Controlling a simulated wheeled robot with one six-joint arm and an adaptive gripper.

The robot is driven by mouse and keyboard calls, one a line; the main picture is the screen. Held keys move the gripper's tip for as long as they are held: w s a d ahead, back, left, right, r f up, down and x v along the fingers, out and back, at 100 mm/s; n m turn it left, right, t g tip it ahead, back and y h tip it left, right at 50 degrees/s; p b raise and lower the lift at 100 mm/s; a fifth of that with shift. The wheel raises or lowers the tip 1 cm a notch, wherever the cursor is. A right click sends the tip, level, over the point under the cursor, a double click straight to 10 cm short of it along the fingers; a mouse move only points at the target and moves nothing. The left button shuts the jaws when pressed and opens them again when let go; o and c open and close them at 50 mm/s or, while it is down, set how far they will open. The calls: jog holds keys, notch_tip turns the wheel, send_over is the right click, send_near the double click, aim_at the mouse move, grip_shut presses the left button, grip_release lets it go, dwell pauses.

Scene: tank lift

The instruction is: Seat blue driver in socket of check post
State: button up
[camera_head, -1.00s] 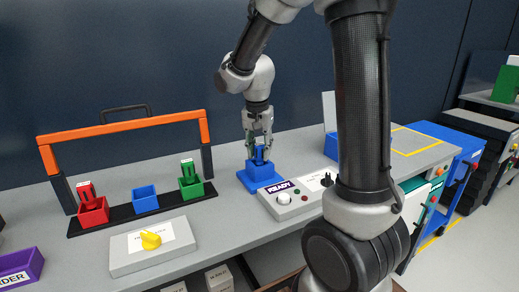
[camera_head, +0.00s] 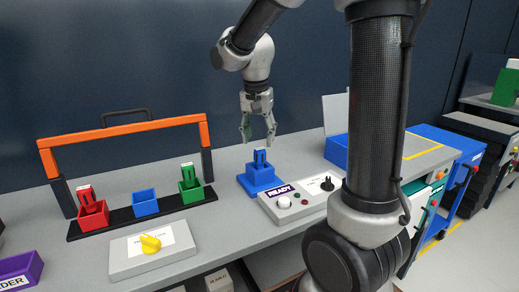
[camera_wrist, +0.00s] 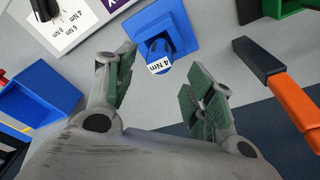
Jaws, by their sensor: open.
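The blue driver (camera_head: 260,158) stands upright in the socket of the blue check post (camera_head: 261,181) on the bench. In the wrist view the driver's top (camera_wrist: 159,60) shows a white "4 Nm" label, and the blue post base (camera_wrist: 165,25) is around it. My gripper (camera_head: 258,138) is open and empty above the driver, apart from it. In the wrist view its green-padded fingers (camera_wrist: 158,88) are spread wide, with the driver's top between and beyond them.
A check panel (camera_head: 300,199) with a "READY" display, a white button and a black knob stands beside the post. An orange-handled rack (camera_head: 125,127) at left holds red and green drivers and an empty blue holder (camera_head: 145,202). A blue box (camera_head: 337,150) stands at right.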

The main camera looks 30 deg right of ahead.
notch_tip(320, 180, up, 5)
jog(key=s+d+f+n+t+y, duration=0.1)
jog(key=s+n+t, duration=0.2)
jog(key=s+n, duration=0.6)
jog(key=s, duration=1.3)
jog(key=shift+d+f, duration=0.15)
jog(key=shift+d, duration=0.25)
dwell(0.6)
